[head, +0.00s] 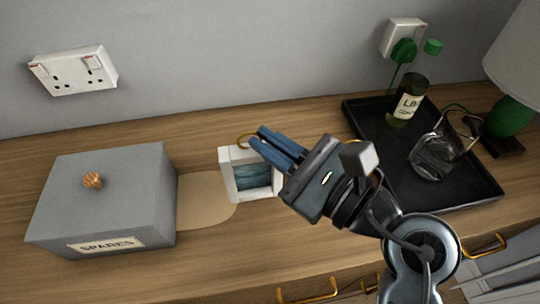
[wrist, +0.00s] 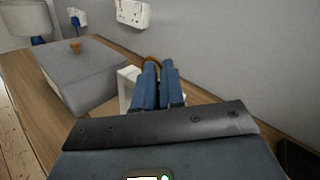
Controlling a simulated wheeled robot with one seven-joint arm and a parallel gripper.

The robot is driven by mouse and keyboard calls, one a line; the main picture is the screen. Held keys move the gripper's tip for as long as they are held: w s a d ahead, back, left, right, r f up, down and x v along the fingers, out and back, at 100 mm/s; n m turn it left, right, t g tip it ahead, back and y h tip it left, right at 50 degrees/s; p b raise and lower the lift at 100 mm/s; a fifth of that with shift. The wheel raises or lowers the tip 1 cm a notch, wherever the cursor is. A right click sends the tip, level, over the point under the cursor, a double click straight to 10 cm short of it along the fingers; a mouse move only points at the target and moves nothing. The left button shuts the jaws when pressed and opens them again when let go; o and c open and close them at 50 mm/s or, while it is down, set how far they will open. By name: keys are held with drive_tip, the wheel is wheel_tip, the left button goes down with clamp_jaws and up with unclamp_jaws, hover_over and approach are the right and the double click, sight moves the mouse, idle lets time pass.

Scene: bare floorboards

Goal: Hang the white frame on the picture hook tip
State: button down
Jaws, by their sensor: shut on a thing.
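The white frame (head: 228,178), with a blue picture inside, is at the middle of the head view, over the wooden top. A brass-coloured ring (head: 243,141) shows at its upper edge beside my fingertips. My gripper (head: 257,137) is shut on the white frame near that upper edge; the fingers cover part of it. In the wrist view the white frame (wrist: 126,88) shows left of and behind the blue fingers, with the ring just past their tips. I cannot tell whether the frame touches the top. I cannot make out the picture hook in either view.
A grey box (head: 110,200) labelled SPARES stands left, by a tan mat (head: 206,203). A lamp (head: 512,117) stands far right. Bare wood lies in front; the wall is behind.

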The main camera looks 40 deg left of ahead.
drive_tip(key=d+r, duration=0.7)
drive_tip(key=d, duration=0.4)
drive_tip(key=shift+s+d+r+b, duration=0.15)
drive_tip(key=shift+s+d+b, duration=0.15)
idle(0.6)
